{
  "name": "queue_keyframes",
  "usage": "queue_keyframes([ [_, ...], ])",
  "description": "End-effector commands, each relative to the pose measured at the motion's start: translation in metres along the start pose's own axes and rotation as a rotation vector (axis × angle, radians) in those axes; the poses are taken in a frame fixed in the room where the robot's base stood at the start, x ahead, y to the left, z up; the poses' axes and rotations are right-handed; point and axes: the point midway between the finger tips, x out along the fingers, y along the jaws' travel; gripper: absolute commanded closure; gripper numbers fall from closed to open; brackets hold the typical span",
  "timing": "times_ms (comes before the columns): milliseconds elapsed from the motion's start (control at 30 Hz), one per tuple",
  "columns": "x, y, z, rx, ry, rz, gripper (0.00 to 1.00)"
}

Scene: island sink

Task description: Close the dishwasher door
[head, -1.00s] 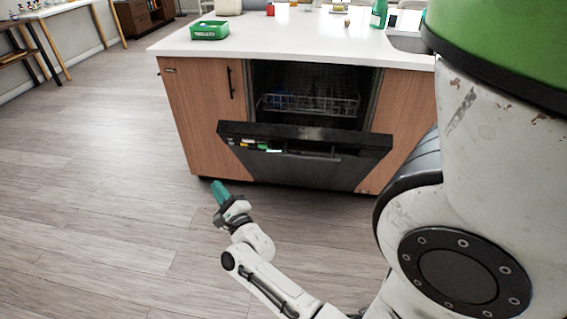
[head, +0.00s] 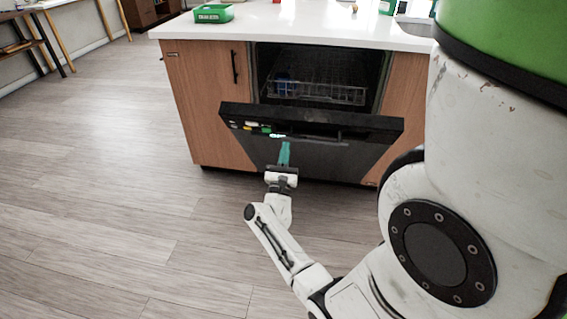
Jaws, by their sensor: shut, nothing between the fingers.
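The dishwasher door (head: 345,160) is dark and tilted partly open, its top edge leaning out from the wooden island. Coloured marks and a lit display show on its top edge, and a handle bar runs below. Behind it the dark dishwasher opening shows a wire rack (head: 318,92) with something blue in it. My gripper (head: 284,150), with teal fingers, is shut and empty. It points up in front of the door's outer face, left of its middle. I cannot tell whether the fingertips touch the door.
The white countertop (head: 300,27) holds a green tray (head: 213,13) and a green bottle at the back. Wooden cabinet panels (head: 207,105) flank the dishwasher. The wood floor (head: 100,170) is clear to the left and in front. Tables stand at the far left.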

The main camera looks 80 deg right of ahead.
Motion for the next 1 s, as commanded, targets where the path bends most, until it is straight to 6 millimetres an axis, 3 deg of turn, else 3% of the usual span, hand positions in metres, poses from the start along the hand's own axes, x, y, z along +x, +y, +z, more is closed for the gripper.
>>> queue_keyframes([
  [200,0.042,-0.001,0.001,-0.001,0.000,-0.002,1.00],
  [400,0.063,0.000,0.001,-0.001,-0.001,0.000,1.00],
  [1000,0.072,0.000,0.002,-0.001,0.004,0.001,1.00],
])
